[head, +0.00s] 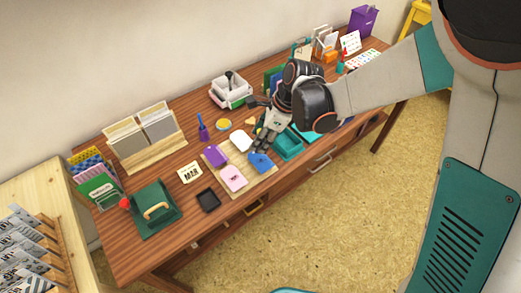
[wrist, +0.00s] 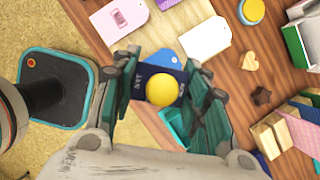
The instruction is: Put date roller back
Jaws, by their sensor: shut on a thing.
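My gripper (head: 264,140) is over the table, just left of the teal tray (head: 288,146). In the wrist view, my gripper (wrist: 165,72) is shut on a dark navy block with pale characters, which looks like the date roller (wrist: 146,78). A round yellow knob (wrist: 163,90) on it faces the wrist camera. The fingers stand on either side of it. In the head view the held thing is mostly hidden by the gripper. Whether it touches anything below cannot be told.
A tan board (head: 214,172) with purple, white, pink and blue tags lies left of the gripper. A black shallow tray (head: 208,200) and a lettered card (head: 190,172) are farther left. A white caddy (head: 231,89) stands behind.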

